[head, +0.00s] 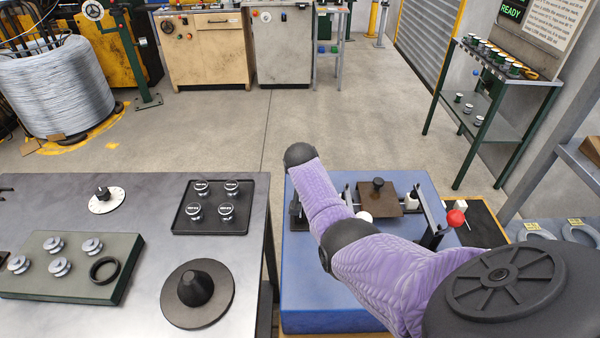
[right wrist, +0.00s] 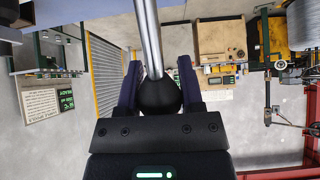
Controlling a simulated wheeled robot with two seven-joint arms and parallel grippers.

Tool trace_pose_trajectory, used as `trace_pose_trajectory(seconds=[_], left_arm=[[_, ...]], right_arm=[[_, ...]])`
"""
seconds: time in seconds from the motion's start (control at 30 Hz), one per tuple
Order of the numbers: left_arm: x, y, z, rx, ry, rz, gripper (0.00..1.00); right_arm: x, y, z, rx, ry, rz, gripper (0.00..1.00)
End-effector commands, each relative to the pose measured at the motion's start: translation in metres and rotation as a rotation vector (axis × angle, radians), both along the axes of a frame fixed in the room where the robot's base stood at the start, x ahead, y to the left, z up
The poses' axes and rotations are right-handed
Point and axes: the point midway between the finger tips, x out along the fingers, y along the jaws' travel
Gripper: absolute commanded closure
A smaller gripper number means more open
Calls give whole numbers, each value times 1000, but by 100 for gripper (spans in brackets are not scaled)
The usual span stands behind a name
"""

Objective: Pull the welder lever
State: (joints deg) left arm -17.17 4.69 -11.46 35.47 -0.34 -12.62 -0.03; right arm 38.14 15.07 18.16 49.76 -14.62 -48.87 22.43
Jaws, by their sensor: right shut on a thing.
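In the right wrist view my right gripper (right wrist: 158,88) is shut on a black ball knob (right wrist: 158,98) at the end of a bare metal rod, the lever (right wrist: 148,38). One finger lies on each side of the knob. In the head view my right arm reaches over the blue bench (head: 310,295), and its gripper cannot be made out there. My left gripper is not in view.
A grey table (head: 130,190) on the left holds a black tray (head: 240,229) of several capped parts, a dark cone on a disc (head: 197,293) and a green block (head: 120,283) with spools. A green rack (head: 492,108) stands at the right.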

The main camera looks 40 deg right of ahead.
Motion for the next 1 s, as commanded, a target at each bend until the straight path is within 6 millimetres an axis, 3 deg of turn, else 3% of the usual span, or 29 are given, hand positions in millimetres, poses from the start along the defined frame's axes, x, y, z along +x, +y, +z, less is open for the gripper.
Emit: trace_pose_trajectory(seconds=[0.1, 0.8, 0.83, 1.0], left_arm=[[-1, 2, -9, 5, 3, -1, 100], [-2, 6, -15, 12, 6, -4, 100], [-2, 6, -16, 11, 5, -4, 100], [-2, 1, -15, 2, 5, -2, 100]], right_arm=[[1, -1, -11, 5, 11, 1, 100], [2, -2, -17, 9, 21, 1, 100], [2, -2, -17, 10, 22, 1, 51], [3, -3, -15, 7, 15, 2, 18]])
